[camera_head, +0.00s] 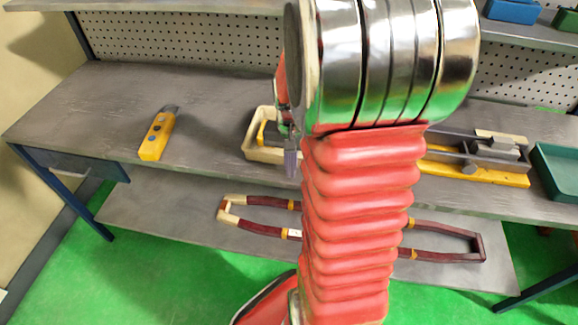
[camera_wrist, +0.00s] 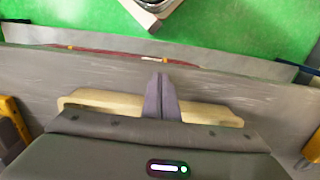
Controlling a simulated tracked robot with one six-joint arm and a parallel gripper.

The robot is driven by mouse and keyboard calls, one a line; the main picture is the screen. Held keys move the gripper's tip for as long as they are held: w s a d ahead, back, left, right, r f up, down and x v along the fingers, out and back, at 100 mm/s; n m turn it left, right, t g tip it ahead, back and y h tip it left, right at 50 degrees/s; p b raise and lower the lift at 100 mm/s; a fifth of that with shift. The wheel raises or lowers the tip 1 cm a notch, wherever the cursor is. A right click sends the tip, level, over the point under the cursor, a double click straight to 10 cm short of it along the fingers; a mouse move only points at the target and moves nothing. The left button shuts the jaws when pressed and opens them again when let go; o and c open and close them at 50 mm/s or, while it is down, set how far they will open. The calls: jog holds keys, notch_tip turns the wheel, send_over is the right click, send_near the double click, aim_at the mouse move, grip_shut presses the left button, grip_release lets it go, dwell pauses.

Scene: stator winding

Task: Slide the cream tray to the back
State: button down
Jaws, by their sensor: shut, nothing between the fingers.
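The cream tray (camera_head: 270,156) lies on the grey bench, partly hidden behind my arm in the head view. In the wrist view the tray's near wall (camera_wrist: 95,98) runs across behind my fingers, and my gripper body hides most of the tray. My gripper (camera_head: 291,165) points down at the tray's near side. Its two fingers (camera_wrist: 160,78) are shut together with nothing between them. Their tips overlap the near wall in the picture; I cannot tell whether they touch it.
A yellow tool (camera_head: 157,136) lies on the bench to the left. A grey divided box (camera_head: 447,156) with a yellow strip and a green tray (camera_head: 557,170) stand to the right. A maroon coil (camera_head: 440,256) lies on the lower shelf. A pegboard (camera_head: 180,42) backs the bench.

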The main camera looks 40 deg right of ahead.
jog(key=shift+w+d, duration=0.85)
jog(key=shift+d, duration=0.25)
jog(key=shift+d, duration=0.1)
